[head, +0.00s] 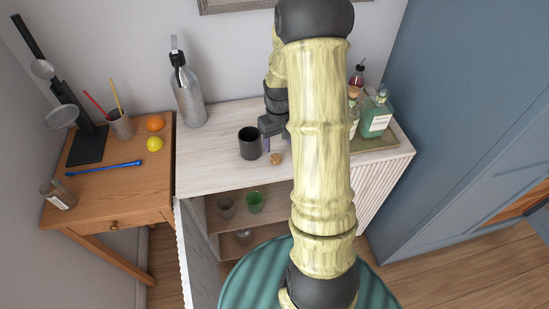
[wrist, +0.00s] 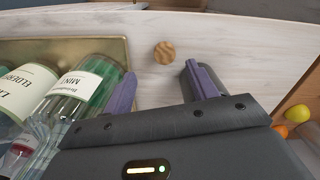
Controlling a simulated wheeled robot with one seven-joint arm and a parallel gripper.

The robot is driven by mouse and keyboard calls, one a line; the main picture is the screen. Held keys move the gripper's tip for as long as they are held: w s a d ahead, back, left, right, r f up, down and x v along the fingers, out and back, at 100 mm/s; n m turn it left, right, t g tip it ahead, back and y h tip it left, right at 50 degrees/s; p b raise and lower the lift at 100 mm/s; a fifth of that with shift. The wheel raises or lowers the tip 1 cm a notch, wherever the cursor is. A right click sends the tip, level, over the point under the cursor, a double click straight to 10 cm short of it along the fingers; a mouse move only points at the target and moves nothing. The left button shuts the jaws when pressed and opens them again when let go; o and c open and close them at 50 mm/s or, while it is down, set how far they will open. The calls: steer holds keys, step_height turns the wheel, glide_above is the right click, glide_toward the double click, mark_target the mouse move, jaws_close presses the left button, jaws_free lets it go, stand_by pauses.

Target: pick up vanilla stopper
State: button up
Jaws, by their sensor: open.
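A small round cork-brown stopper (head: 276,158) sits on the pale wooden cabinet top near its front edge. It also shows in the wrist view (wrist: 164,53), where its round wood-grained top faces the camera. No label on it tells that it is the vanilla one. My gripper (head: 273,143) is open and empty, low over the cabinet top just behind the stopper. In the wrist view, its purple fingers (wrist: 160,75) stand apart, with the stopper just beyond the tips and roughly between them. My arm hides part of the cabinet top in the head view.
A dark mug (head: 250,143) stands just left of my gripper. Labelled bottles (head: 376,115) stand on a brass-coloured tray (head: 378,144) to the right. A grey metal bottle (head: 187,92) is at the back left. The cabinet door (head: 195,250) is open, with glasses inside.

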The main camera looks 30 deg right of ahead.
mark_target(275, 157)
steer(key=shift+f, duration=0.85)
steer(key=shift+a, duration=0.15)
steer(key=shift+f, duration=0.1)
steer(key=shift+w+a+f+p, duration=0.15)
steer(key=shift+f+p, duration=0.15)
steer(key=shift+f, duration=0.15)
steer(key=shift+w+f+p, duration=0.15)
steer(key=shift+f+p, duration=0.4)
steer(key=shift+f, duration=1.55)
steer(key=c, duration=1.1)
